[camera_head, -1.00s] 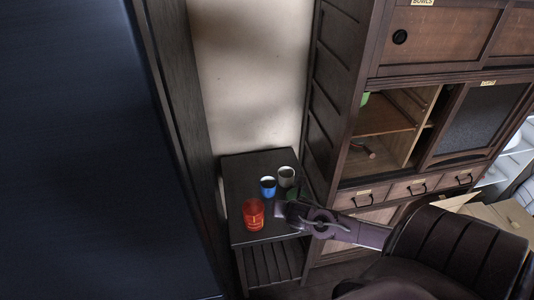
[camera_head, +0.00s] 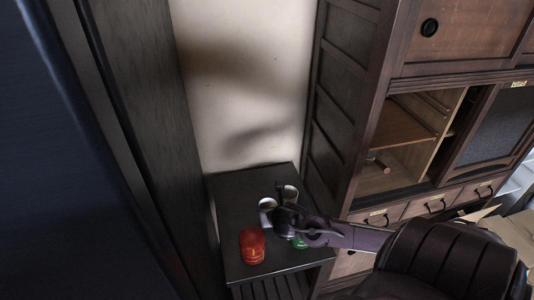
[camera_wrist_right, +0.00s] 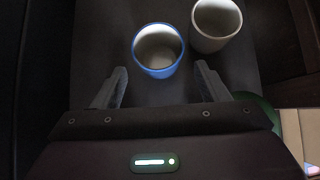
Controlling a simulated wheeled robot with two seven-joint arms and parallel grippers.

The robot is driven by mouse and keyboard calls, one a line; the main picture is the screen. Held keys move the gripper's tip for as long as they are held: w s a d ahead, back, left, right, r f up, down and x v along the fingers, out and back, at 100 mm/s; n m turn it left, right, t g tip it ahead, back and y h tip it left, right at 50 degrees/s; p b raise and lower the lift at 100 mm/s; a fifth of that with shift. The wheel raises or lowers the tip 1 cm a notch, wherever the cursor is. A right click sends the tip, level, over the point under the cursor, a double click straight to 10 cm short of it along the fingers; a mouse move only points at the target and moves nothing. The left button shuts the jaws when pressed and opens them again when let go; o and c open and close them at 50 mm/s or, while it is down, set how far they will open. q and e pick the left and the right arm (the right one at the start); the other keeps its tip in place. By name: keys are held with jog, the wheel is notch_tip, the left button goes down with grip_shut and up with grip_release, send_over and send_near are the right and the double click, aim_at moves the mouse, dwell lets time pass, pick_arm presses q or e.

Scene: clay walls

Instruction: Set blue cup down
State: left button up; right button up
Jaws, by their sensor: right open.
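The blue cup (camera_wrist_right: 158,50) stands upright on the small dark table (camera_head: 232,195), its pale inside showing from above in the right wrist view. In the head view the blue cup (camera_head: 266,205) is partly covered by my right gripper (camera_head: 282,206). My right gripper (camera_wrist_right: 161,72) is open. In the wrist view its fingertips appear either side of the cup's near edge, with gaps on both sides. It holds nothing. My left gripper is out of view.
A white cup (camera_wrist_right: 216,20) stands close beside the blue cup. A red cup (camera_head: 252,246) stands near the table's front left. A green object (camera_head: 300,242) is partly hidden under my right arm. A wooden cabinet (camera_head: 345,110) rises to the right.

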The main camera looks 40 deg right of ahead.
aim_at(266, 205)
jog(key=x, duration=0.7)
jog(key=shift+w+r, duration=0.2)
jog(key=shift+w, duration=0.15)
jog(key=shift+c, duration=0.5)
jog(key=c, duration=0.7)
jog(key=shift+o, duration=0.2)
jog(key=shift+r, duration=0.1)
jog(key=shift+r, duration=0.1)
notch_tip(266, 205, up, 20)
jog(key=p, duration=0.4)
jog(key=shift+f, duration=0.2)
